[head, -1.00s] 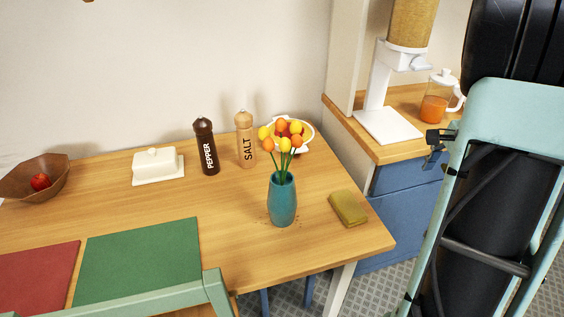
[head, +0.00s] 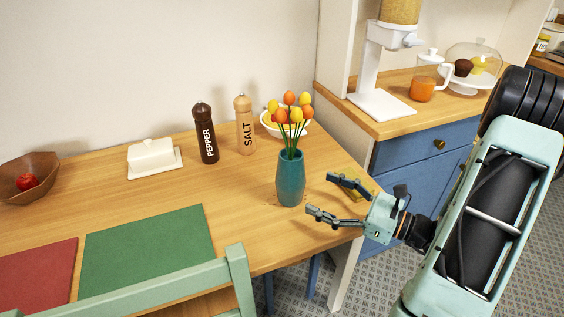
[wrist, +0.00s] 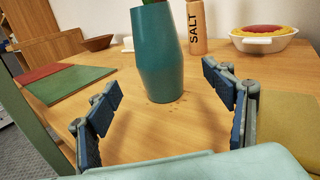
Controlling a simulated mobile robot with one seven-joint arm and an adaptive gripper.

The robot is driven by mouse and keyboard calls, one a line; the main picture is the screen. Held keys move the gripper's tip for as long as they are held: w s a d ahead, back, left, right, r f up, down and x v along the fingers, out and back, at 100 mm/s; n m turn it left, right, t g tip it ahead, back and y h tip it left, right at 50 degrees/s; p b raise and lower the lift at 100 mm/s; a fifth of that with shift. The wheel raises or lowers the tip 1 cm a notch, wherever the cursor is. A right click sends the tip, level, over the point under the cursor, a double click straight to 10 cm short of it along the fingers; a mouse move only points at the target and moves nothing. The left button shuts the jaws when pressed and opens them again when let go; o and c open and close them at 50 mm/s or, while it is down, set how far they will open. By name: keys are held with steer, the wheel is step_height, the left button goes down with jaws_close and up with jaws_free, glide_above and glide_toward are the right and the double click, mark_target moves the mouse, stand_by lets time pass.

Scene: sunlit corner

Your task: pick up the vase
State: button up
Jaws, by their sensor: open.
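The teal vase (head: 290,180) stands upright on the wooden table near its right end, with orange and yellow flowers (head: 292,114) in it. My gripper (head: 321,195) is open and empty, just right of the vase, with its fingers pointing toward it. In the wrist view the vase (wrist: 157,60) stands ahead, beyond and between the two open fingers (wrist: 168,97). The fingers do not touch it.
Behind the vase stand the salt mill (head: 245,126), the pepper mill (head: 206,134) and a white bowl (head: 303,131). A sponge (head: 352,191) lies partly hidden behind my gripper. A green mat (head: 148,258) lies at left, near a green chair (head: 237,268).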

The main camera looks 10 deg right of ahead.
mark_target(289, 179)
steer(key=b+x, duration=0.1)
steer(key=x, duration=0.8)
steer(key=shift+w+a, duration=0.25)
steer(key=shift+a, duration=0.1)
jaws_close()
steer(key=shift+r, duration=0.1)
